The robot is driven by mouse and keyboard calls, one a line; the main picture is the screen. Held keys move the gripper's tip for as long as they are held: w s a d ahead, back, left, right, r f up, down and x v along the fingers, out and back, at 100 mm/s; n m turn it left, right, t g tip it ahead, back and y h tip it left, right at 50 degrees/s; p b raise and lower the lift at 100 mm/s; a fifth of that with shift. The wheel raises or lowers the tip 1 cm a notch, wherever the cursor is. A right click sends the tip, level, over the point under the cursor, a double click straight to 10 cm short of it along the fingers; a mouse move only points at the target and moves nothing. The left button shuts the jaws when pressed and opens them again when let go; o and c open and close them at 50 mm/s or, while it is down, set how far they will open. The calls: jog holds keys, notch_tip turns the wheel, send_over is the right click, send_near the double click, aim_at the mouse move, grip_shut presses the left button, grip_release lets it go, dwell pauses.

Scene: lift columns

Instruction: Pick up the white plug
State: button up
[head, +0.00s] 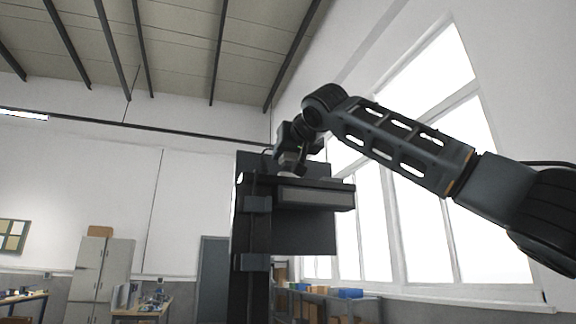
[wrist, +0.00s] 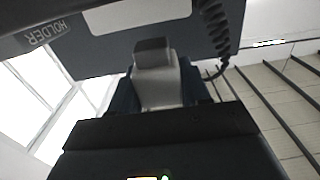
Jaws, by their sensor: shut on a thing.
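The white plug (wrist: 158,88) shows as a pale grey-white body with a dark end piece in the middle of the wrist view. My gripper (wrist: 160,82) is shut on it, with a dark finger on each side. In the head view, my gripper (head: 291,160) is over the top of a dark column, and the plug is too small there to make out clearly. A dark holder panel (wrist: 100,50), with an upside-down HOLDER label (wrist: 47,32), lies just beyond the plug. I cannot tell whether the plug touches it.
The dark column (head: 252,232) carries a shelf-like head (head: 315,196) below my gripper. A black coiled cable (wrist: 213,28) hangs beside the panel in the wrist view. Tall windows (head: 440,190) are at right; a grey cabinet (head: 100,268) and workbench (head: 142,310) are far off at left.

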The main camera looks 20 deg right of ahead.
jog(key=s+d+r, duration=0.2)
jog(key=d+r, duration=0.5)
jog(key=d, duration=0.4)
jog(key=shift+s+d+b, duration=0.15)
jog(key=shift+d+b, duration=0.05)
jog(key=shift+b, duration=0.2)
jog(key=shift+f, duration=0.3)
jog(key=shift+f+b, duration=0.7)
jog(key=shift+f+b, duration=1.2)
jog(key=shift+f, duration=0.55)
jog(key=shift+w+a+r+p, duration=0.1)
jog(key=shift+w+a+p, duration=0.1)
jog(key=shift+w+p, duration=0.2)
jog(key=shift+w+a+p, duration=0.25)
jog(key=shift+w+p, duration=0.45)
jog(key=shift+w, duration=0.05)
